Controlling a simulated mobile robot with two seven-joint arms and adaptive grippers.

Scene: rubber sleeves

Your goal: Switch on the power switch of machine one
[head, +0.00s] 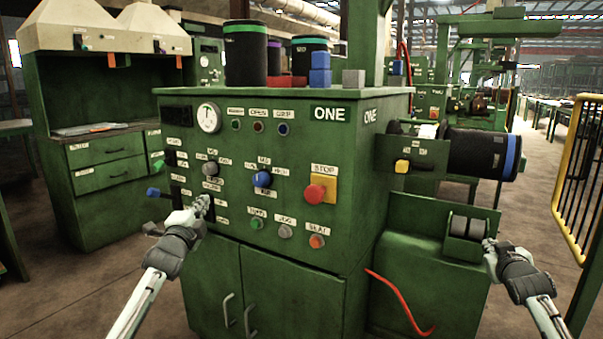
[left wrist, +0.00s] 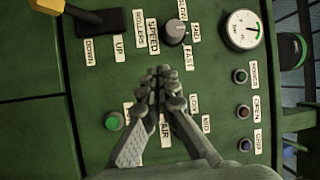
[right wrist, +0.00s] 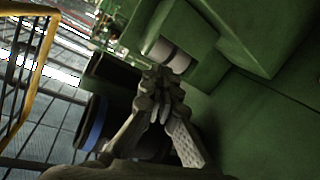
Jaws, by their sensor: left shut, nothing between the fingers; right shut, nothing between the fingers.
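Machine one is a green cabinet (head: 240,250) marked ONE. Its front panel carries a gauge (head: 208,117), lamps, a dark speed knob (head: 210,168), a blue selector (head: 262,179) and a red stop button (head: 315,194) on a yellow plate. A blue-tipped lever (head: 153,192) sticks out at the left edge. I cannot read which control is the power switch. My left gripper (head: 203,204) is shut and empty before the panel's lower left; in the left wrist view its fingers (left wrist: 163,72) hide some labels. My right gripper (head: 488,243) is shut and empty by the grey rollers (head: 468,227).
A dark roller with a blue end (head: 485,153) juts out at the right. A red curved bar (head: 402,303) sticks out low on the machine. A yellow guard (head: 578,170) stands far right. Black cylinders (head: 245,55) stand on top. Floor is open at the left.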

